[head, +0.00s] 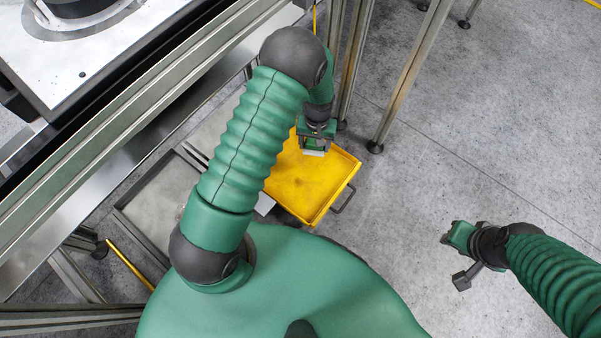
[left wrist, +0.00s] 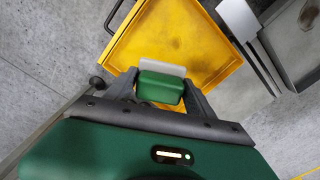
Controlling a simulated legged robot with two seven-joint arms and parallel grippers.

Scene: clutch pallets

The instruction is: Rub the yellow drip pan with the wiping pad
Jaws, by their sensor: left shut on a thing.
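The yellow drip pan (head: 305,183) lies low near the floor in front of my body, and it also fills the top of the left wrist view (left wrist: 180,37). Its floor has a greyish smudged patch. My left gripper (head: 315,143) is over the pan's far part in the head view. In the left wrist view the left gripper (left wrist: 163,92) is shut on the wiping pad (left wrist: 161,86), a green block with a pale white edge toward the pan. I cannot tell whether the pad touches the pan. My right gripper (head: 450,239) hangs over bare floor at the right; its jaws are unclear.
A black handle (head: 345,198) sticks out from the pan's right side. Metal frame legs (head: 408,75) stand beyond the pan. A long metal conveyor frame (head: 130,125) runs along the left. The grey floor (head: 430,170) at the right is clear.

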